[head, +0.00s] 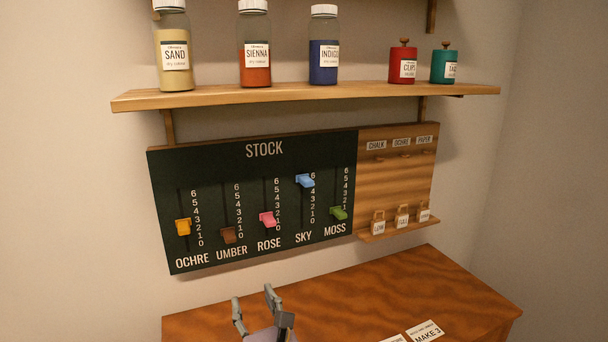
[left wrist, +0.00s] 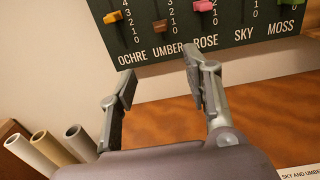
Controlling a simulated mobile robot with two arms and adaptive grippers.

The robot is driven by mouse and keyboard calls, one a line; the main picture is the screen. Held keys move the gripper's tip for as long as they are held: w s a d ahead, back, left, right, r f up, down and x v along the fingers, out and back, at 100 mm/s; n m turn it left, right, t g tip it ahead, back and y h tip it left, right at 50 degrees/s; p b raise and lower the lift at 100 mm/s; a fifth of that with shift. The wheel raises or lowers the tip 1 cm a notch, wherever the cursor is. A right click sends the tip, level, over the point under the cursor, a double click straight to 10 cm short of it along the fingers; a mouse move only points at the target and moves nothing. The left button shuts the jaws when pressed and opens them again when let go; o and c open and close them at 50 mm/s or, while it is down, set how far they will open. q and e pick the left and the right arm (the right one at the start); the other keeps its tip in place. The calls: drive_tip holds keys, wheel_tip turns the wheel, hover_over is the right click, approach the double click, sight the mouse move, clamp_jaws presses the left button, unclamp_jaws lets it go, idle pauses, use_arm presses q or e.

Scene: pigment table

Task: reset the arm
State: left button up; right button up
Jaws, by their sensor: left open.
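My left gripper (head: 256,306) shows at the bottom of the head view, above the wooden table (head: 350,295) and below the stock board (head: 262,168). In the left wrist view its two fingers (left wrist: 158,92) are spread apart with nothing between them. The fingers point toward the lower part of the board and look apart from it. My right gripper is not in either view.
The board has coloured sliders: ochre (head: 183,227), umber (head: 228,235), rose (head: 267,219), sky (head: 305,181) and moss (head: 339,213). A shelf (head: 300,94) above holds jars and tins. Rolled tubes (left wrist: 60,147) stand at the lower left. Cards (head: 425,331) lie on the table.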

use_arm(q)
drive_tip(key=s+a+f+n+g+h, duration=0.1)
drive_tip(key=s+a+f+n+g, duration=0.3)
drive_tip(key=s+f+n, duration=0.3)
drive_tip(key=s+a+f+n+g+h, duration=0.2)
drive_tip(key=s+a+f+n+g, duration=0.15)
drive_tip(key=f+n, duration=0.45)
drive_tip(key=s+a+f+n+g+h, duration=0.25)
drive_tip(key=s+f+n, duration=0.35)
drive_tip(key=s, duration=0.5)
drive_tip(key=s+a+f+n+g+h, duration=0.1)
drive_tip(key=s+f+n+g+h, duration=0.15)
drive_tip(key=s+n, duration=0.7)
wheel_tip(320, 180, down, 28)
drive_tip(key=s+m+g+b, duration=0.1)
drive_tip(key=s+g, duration=0.1)
drive_tip(key=s, duration=0.1)
drive_tip(key=s+a+f+g+y, duration=0.1)
drive_tip(key=s+a+f, duration=0.1)
drive_tip(key=s+f, duration=1.3)
drive_tip(key=shift+s+a+f+b, duration=0.35)
drive_tip(key=shift+s+a+f, duration=0.05)
drive_tip(key=shift+f, duration=0.2)
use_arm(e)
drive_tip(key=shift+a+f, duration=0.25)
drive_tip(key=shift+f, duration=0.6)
